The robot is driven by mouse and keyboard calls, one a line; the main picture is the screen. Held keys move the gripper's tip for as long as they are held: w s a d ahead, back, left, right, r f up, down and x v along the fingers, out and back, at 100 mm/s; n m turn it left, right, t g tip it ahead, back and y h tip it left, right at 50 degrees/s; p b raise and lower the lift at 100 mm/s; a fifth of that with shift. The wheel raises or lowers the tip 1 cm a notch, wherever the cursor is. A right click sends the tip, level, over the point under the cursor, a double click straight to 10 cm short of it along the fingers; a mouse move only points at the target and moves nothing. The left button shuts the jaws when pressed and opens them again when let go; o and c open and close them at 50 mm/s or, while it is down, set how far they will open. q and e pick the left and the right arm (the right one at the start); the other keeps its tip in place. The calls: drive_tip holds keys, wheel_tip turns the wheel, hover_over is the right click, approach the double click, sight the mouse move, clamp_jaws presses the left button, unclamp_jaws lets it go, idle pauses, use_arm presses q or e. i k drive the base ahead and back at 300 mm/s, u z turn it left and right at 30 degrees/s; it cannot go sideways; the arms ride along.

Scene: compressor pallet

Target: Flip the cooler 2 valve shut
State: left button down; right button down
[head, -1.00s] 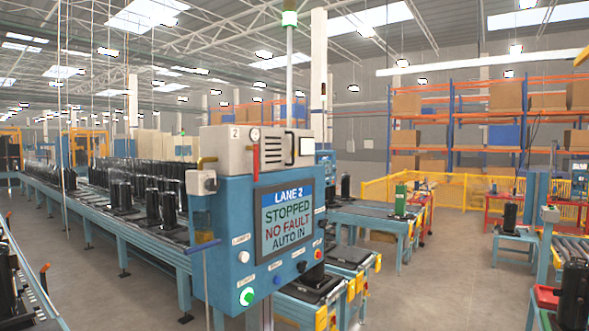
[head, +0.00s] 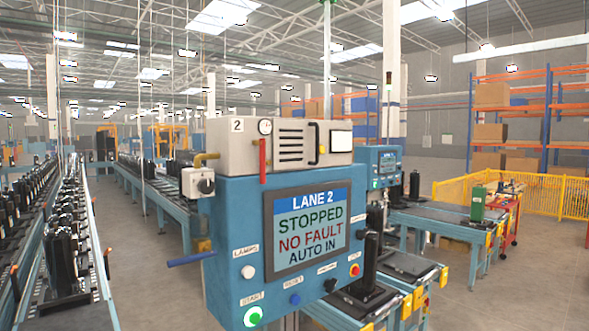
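The cooler 2 unit (head: 220,139) is a beige box marked "2" on top of the blue lane 2 control cabinet (head: 225,230). It has a round gauge (head: 265,127), dark vent slots and a dark upright handle (head: 317,143) on its front. A red lever handle (head: 262,160), which looks like the valve handle, points straight down at the front left. A brass-coloured pipe (head: 205,157) comes out of the box's left side. Neither of my grippers is in view.
The cabinet screen (head: 307,232) reads "LANE 2 STOPPED NO FAULT AUTO IN". A grey box with a dark knob (head: 198,182) and a blue lever (head: 190,259) stick out at the cabinet's left. Conveyors flank the cabinet. A yellow fence (head: 560,195) stands at right.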

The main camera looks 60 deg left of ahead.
sight(261, 142)
drive_tip(key=u, duration=0.4)
drive_tip(key=i, duration=0.7)
drive_tip(key=u, duration=0.9)
drive_tip(key=i, duration=0.3)
drive_tip(key=u, duration=0.25)
